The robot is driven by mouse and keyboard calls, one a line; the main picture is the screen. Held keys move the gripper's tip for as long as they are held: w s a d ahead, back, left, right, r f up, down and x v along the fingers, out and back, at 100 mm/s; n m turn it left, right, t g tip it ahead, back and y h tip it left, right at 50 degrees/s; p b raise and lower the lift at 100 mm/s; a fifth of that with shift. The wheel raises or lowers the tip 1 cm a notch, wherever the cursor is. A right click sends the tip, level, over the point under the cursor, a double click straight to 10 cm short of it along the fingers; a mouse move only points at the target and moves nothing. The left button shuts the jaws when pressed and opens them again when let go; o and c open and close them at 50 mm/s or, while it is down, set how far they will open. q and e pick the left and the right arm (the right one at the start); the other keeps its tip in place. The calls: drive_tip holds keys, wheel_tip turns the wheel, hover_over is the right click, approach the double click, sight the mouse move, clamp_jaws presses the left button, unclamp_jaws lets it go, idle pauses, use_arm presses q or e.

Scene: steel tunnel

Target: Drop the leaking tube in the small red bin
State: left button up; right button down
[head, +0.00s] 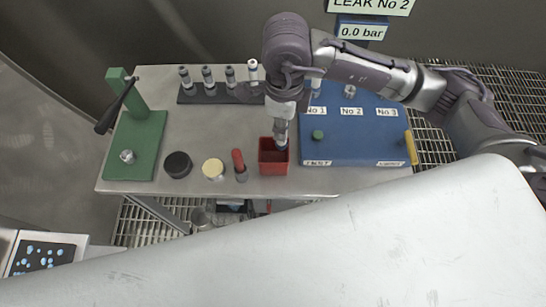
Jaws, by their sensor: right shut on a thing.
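The small red bin (273,169) stands at the front edge of the steel table, left of the blue panel. My right gripper (282,143) comes down from above and is over the bin, its tips at or just inside the opening. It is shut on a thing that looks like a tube. The fingers hide most of it, and I cannot tell whether it touches the bin. My left gripper is not in view.
A dark rack (221,95) of several tubes stands at the back. The blue panel (350,151) has numbered stations and a yellow handle (411,147). A green press (137,145), black disc (178,164), cream disc (213,169) and red-handled tool (239,164) stand left. A sign reads LEAK No 2.

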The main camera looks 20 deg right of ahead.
drive_tip(key=c, duration=0.9)
unclamp_jaws()
wheel_tip(320, 180, up, 12)
